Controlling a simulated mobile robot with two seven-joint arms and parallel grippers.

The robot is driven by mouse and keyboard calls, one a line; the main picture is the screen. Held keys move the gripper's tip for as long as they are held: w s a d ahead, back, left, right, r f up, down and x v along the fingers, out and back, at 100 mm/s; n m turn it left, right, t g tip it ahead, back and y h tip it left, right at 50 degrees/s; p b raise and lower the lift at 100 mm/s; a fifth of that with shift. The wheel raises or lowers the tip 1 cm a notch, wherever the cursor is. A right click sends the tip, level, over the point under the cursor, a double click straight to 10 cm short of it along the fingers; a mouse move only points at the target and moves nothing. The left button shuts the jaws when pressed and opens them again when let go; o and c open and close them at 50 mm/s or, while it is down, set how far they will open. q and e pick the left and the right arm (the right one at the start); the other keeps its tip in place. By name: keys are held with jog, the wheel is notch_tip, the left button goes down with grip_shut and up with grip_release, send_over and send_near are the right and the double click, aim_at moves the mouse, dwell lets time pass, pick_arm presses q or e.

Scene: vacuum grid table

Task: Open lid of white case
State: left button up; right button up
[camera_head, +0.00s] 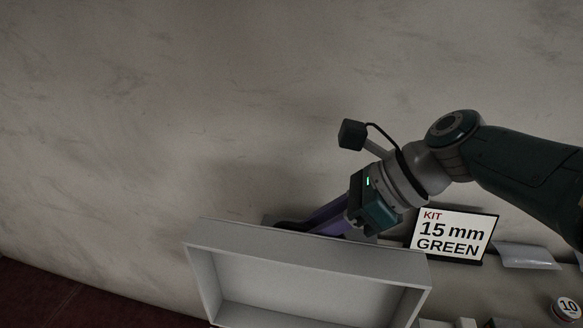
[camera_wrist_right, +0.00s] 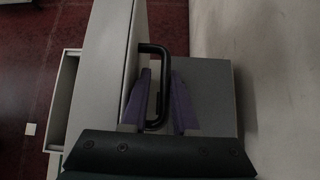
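The white case's lid (camera_head: 300,254) stands raised at the bottom of the head view, its hollow inner side facing me. In the right wrist view, the black handle (camera_wrist_right: 165,88) sticks out from the lid's outer face (camera_wrist_right: 103,75). My right gripper (camera_head: 318,219) is behind the lid in the head view, and the lid partly hides its purple fingers. In the right wrist view, the right gripper (camera_wrist_right: 160,95) has one finger on each side of the handle's bar, with a gap showing on the left side. My left gripper is out of view.
A sign (camera_head: 452,234) reading "KIT 15 mm GREEN" stands just right of my right gripper. A pale wall or floor surface fills the background.

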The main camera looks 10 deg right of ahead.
jog(key=p+v, duration=0.4)
jog(key=v, duration=0.6)
jog(key=shift+p, duration=0.35)
jog(key=shift+c, duration=0.3)
